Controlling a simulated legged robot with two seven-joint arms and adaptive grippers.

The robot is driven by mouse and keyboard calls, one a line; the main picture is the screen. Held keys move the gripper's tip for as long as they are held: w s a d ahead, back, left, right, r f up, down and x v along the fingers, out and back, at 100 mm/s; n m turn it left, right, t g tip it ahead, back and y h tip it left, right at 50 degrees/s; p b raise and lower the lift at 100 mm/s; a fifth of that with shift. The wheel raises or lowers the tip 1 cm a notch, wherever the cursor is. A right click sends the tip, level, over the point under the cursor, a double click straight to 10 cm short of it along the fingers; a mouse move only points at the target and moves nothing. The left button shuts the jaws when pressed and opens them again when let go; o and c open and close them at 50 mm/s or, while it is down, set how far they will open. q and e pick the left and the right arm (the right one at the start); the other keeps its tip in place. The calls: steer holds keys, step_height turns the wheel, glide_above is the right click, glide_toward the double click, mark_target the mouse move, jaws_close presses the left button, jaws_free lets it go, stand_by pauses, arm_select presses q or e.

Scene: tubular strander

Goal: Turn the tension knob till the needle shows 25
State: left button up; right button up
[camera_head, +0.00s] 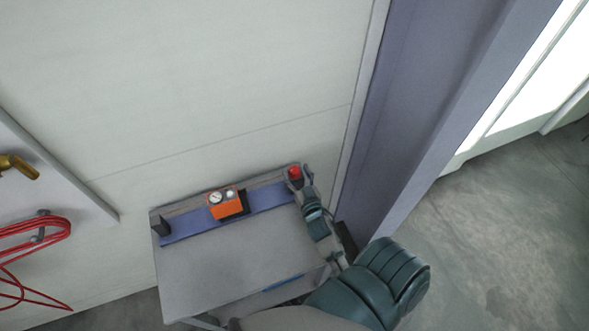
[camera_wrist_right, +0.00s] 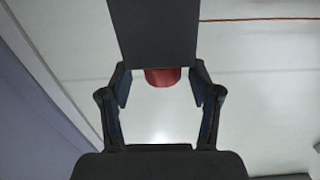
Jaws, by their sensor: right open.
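An orange box (camera_head: 227,208) with a small round white dial (camera_head: 215,198) and a pale round knob (camera_head: 229,195) sits on the blue strip at the back of a grey bench. The needle and its reading are too small to make out. My right gripper (camera_head: 301,178) is at the bench's back right corner, right of and apart from the orange box. It is open beside a red round piece (camera_head: 294,173). In the right wrist view, the red piece (camera_wrist_right: 163,77) shows beyond the open fingers, partly hidden by a dark part. My left gripper is out of view.
A pale wall stands behind. A purple post (camera_head: 400,130) rises close on the right. Red cable (camera_head: 40,228) and a brass fitting (camera_head: 18,166) are at left.

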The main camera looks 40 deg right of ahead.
steer(key=shift+w+d+f, duration=0.15)
steer(key=shift+w+d, duration=0.45)
steer(key=shift+w, duration=0.15)
steer(key=shift+a, duration=0.45)
steer(key=shift+a+r, duration=0.2)
steer(key=shift+a, duration=0.05)
steer(key=shift+c, duration=1.2)
steer(key=shift+a, duration=0.1)
steer(key=c, duration=0.4)
steer(key=shift+s, duration=0.1)
steer(key=c, duration=0.4)
steer(key=shift+c, duration=0.6)
steer(key=shift+s+d, duration=0.1)
steer(key=shift+d, duration=0.35)
steer(key=shift+a+r+n+t+y+p, duration=0.15)
steer(key=shift+r+n+t+y+p, duration=0.15)
steer(key=shift+n+y+p, duration=0.7)
steer(key=shift+f+y+p, duration=0.1)
steer(key=shift+y+p, duration=0.5)
steer(key=shift+p, duration=0.15)
steer(key=shift+f+n+y, duration=0.2)
steer(key=shift+n+y, duration=0.1)
steer(key=shift+y, duration=0.1)
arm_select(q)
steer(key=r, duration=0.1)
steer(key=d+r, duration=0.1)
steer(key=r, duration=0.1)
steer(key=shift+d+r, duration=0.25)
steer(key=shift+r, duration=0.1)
